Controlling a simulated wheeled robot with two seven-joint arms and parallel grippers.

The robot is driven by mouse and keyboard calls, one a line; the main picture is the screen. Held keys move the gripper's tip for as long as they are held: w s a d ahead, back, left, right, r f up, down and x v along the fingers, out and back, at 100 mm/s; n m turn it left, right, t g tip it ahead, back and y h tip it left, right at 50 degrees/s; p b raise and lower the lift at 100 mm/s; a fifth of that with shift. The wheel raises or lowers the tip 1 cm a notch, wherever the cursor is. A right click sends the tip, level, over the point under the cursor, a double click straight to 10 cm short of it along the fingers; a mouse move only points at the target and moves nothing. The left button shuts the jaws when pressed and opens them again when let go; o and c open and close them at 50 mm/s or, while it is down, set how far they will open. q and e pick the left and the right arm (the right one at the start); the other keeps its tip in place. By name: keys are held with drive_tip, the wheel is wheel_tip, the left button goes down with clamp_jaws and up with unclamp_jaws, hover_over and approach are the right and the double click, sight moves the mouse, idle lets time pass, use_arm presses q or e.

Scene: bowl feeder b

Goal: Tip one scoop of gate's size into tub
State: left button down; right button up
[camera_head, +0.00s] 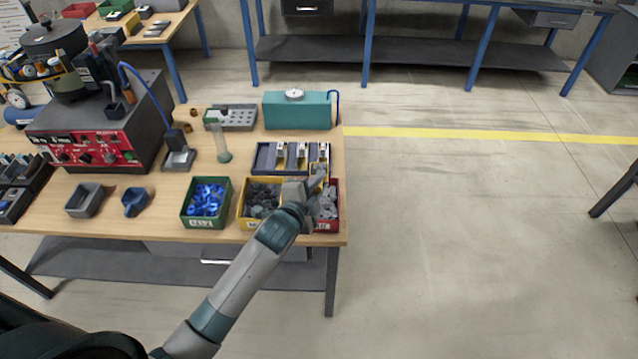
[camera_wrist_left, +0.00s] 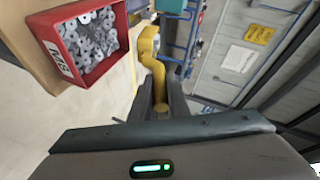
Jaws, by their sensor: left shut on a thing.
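My left gripper (camera_head: 314,183) is above the yellow and red bins at the table's front right. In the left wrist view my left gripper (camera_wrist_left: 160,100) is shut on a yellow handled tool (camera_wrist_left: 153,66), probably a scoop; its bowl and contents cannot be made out. A red bin (camera_head: 335,190) of grey washers, also in the wrist view (camera_wrist_left: 44,35), is beside the gripper. A yellow bin (camera_head: 241,212) holds dark grey parts, partly hidden by my arm. A green bin (camera_head: 204,222) holds blue parts. A grey open tub (camera_head: 84,201) stands at left. My right gripper is not in view.
A blue cup (camera_head: 135,201) sits beside the tub. A dark rack (camera_head: 263,158) with several slots stands behind the bins, with a teal box (camera_head: 297,111) farther back. The red-fronted feeder machine (camera_head: 92,148) fills the left. Table is clear between the cup and green bin.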

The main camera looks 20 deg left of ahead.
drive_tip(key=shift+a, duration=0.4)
